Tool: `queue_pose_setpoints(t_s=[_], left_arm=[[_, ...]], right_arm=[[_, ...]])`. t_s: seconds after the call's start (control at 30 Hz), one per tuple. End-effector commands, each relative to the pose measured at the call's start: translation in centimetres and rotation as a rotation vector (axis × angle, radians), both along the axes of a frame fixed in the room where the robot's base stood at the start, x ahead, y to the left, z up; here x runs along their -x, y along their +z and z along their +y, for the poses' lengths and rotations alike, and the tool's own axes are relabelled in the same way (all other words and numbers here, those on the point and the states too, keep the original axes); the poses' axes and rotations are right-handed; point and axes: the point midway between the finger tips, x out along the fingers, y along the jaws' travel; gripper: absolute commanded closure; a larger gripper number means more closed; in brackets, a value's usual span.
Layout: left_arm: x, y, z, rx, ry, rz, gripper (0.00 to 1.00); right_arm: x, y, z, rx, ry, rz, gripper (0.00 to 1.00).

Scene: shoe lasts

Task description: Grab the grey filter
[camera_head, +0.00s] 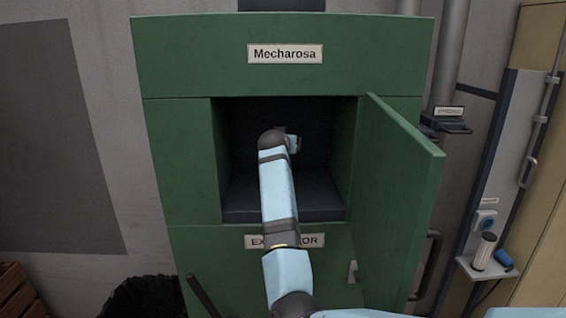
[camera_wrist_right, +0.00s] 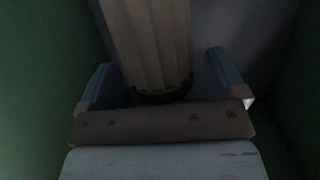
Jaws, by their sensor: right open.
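The grey filter (camera_wrist_right: 152,40), a pleated grey-beige cylinder with a dark end ring, shows in the right wrist view. It stands between the two blue fingers of my right gripper (camera_wrist_right: 160,68). The fingers are open, with a gap visible beside the filter on each side. In the head view my right arm reaches into the dark open compartment (camera_head: 240,170) of the green machine (camera_head: 185,165). My left gripper is not in view.
The green compartment door (camera_head: 395,200) stands open to the right of my arm. Green side walls are close on both sides in the wrist view. A small shelf (camera_head: 487,270) at the right holds a pale cylinder (camera_head: 484,250) and a blue object (camera_head: 504,258).

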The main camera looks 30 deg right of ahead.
Motion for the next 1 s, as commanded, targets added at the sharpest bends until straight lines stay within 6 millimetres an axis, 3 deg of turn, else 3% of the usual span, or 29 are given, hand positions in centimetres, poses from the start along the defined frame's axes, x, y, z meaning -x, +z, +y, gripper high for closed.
queue_pose_setpoints(t_s=[0.27, 0.6, 1.0], left_arm=[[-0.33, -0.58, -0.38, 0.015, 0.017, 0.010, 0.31], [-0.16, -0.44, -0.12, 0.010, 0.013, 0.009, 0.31], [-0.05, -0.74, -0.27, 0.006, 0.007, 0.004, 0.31]], right_arm=[[-0.31, -0.21, -0.20, 0.000, 0.001, 0.000, 0.10], [-0.30, -0.18, -0.20, 0.000, 0.001, 0.000, 0.86], [-0.16, 0.13, -0.09, 0.000, 0.000, -0.004, 0.89]])
